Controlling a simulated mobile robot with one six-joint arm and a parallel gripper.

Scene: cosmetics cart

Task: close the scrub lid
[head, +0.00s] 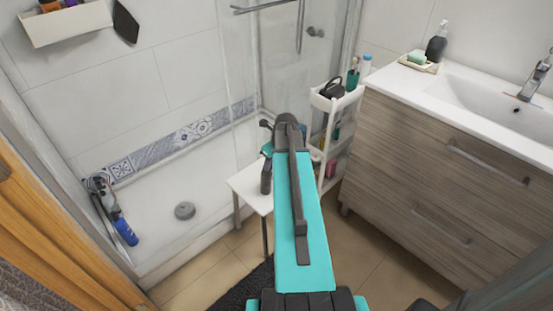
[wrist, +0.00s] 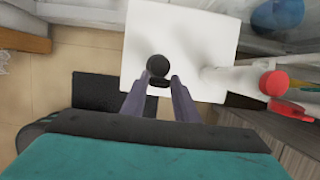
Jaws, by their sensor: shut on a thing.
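My gripper (wrist: 161,80) is shut on a small black round piece, which looks like the scrub lid (wrist: 158,65). It shows at and just beyond the fingertips in the wrist view, above the white stool top (wrist: 200,40). A dark lower edge of it shows between the fingers. I cannot tell whether a jar is under it or whether it touches the stool. In the head view my arm reaches over the white stool (head: 245,185). My own arm hides most of the stool's right side, and no scrub jar can be made out there.
A white bottle with a red cap (wrist: 272,83) lies to the right in the wrist view. A white shelf cart (head: 318,100) with several items stands behind my arm, beside the wooden vanity (head: 420,160). The shower tray (head: 160,215) is at the left. A dark mat (head: 245,290) lies in front.

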